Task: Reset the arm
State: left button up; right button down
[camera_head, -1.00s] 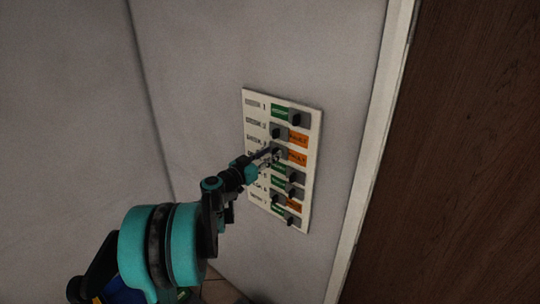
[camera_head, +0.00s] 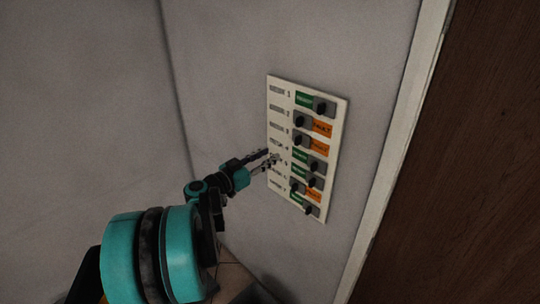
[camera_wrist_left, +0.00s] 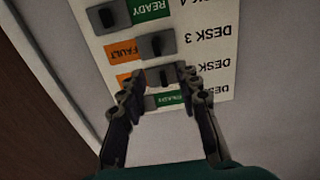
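A white panel (camera_head: 335,150) with rows of grey slide switches is fixed to the wall in the head view. Some switches sit to the right beside green labels. Others, such as the second-row switch (camera_head: 302,121) and third-row switch (camera_head: 300,140), sit to the left beside orange FAULT labels. My left gripper (camera_head: 272,157) is open and empty at the panel's left part, around mid-height. In the left wrist view the panel is upside down, and the spread fingers (camera_wrist_left: 165,98) frame a grey switch (camera_wrist_left: 164,76). Contact cannot be told. My right gripper is not in view.
A pale wall (camera_head: 225,60) surrounds the panel, with a corner to its left. A light door frame (camera_head: 408,120) and a dark wooden door (camera_head: 475,170) stand to the right. Tiled floor (camera_head: 232,275) shows below.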

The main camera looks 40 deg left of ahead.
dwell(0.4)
pick_arm(q)
jog(key=s+d+f+g+h+b, duration=0.15)
jog(key=d+f+g+b, duration=0.3)
jog(key=d+f, duration=0.6)
jog(key=s+d+f+g+h+b, duration=0.1)
jog(key=s+d+f+g+b, duration=0.15)
jog(key=d+f+b, duration=0.75)
jog(key=s+d+f+g+y+b, duration=0.3)
jog(key=s+d+f, duration=0.7)
jog(key=s, duration=0.2)
jog(key=shift+s+d+f+n+g+y, duration=0.2)
jog(key=shift+s+f+n+g+y, duration=0.15)
jog(key=shift+s+n+g, duration=0.05)
